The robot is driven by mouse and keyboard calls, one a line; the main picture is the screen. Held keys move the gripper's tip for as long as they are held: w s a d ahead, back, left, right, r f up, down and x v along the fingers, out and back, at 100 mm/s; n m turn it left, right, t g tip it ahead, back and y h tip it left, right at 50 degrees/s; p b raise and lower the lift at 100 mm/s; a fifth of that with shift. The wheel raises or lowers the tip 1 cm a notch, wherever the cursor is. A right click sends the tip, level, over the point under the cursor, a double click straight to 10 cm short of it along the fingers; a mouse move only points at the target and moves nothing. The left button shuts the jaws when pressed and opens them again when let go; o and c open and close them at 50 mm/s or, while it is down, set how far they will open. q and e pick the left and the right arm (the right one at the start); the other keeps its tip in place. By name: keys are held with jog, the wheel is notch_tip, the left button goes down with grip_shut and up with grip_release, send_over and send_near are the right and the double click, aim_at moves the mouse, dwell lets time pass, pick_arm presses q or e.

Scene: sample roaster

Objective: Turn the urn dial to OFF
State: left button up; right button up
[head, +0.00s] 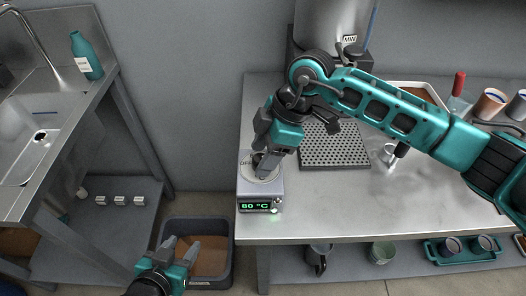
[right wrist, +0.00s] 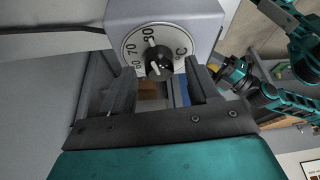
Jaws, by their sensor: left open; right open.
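The dial box (head: 246,204) is a light grey unit at the table's front left corner, with a green 80 °C readout and the word OFF partly visible on top. In the right wrist view its round white dial (right wrist: 131,48) shows 60, 70 and 80 and has a black knob (right wrist: 158,62). A white mark on the knob points near 80. My right gripper (head: 261,163) is over the dial, open, with its fingertips (right wrist: 161,74) either side of the knob; I cannot tell if they touch it. My left gripper (head: 183,247) is open and empty, low in front of the table.
The metal urn (head: 330,25) marked MIN stands at the back, beside a perforated drip tray (head: 335,146). A grey bin (head: 226,262) sits on the floor left of the table. Cups (head: 490,103) are at the right. The front tabletop is clear.

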jog(key=shift+a+f, duration=0.1)
jog(key=shift+f, duration=0.1)
jog(key=c, duration=0.9)
jog(key=shift+c, duration=0.5)
